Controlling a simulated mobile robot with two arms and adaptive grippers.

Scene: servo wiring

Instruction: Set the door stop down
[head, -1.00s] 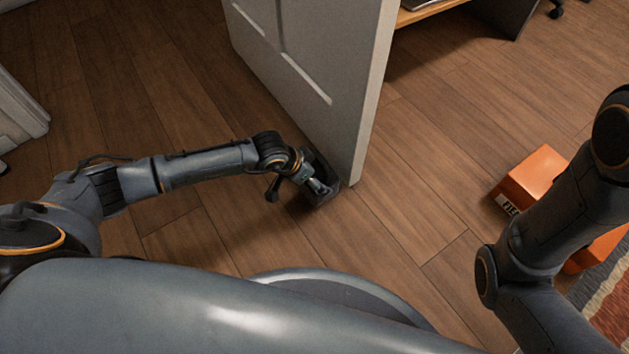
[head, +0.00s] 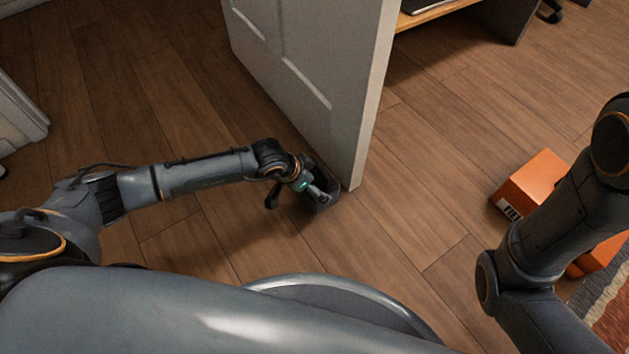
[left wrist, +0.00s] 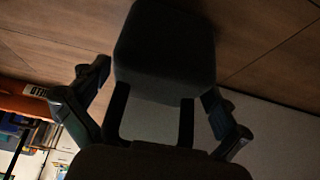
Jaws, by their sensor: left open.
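The door stop is a dark block; in the left wrist view (left wrist: 165,50) it fills the upper middle, with two dark bars running from it toward the camera. In the head view the door stop (head: 327,186) sits low beside the bottom corner of the white door (head: 345,130), partly hidden by my left gripper (head: 319,194). Whether it touches the door cannot be told. My left gripper is open, and its fingers in the left wrist view stand apart on either side of the door stop's near part. My right gripper is out of view.
An orange box (head: 535,180) with a label stands on the wood floor at the right, with more orange and a striped rug (head: 607,310) beyond my right arm. A desk (head: 440,12) is at the top. Floor between door and orange box is clear.

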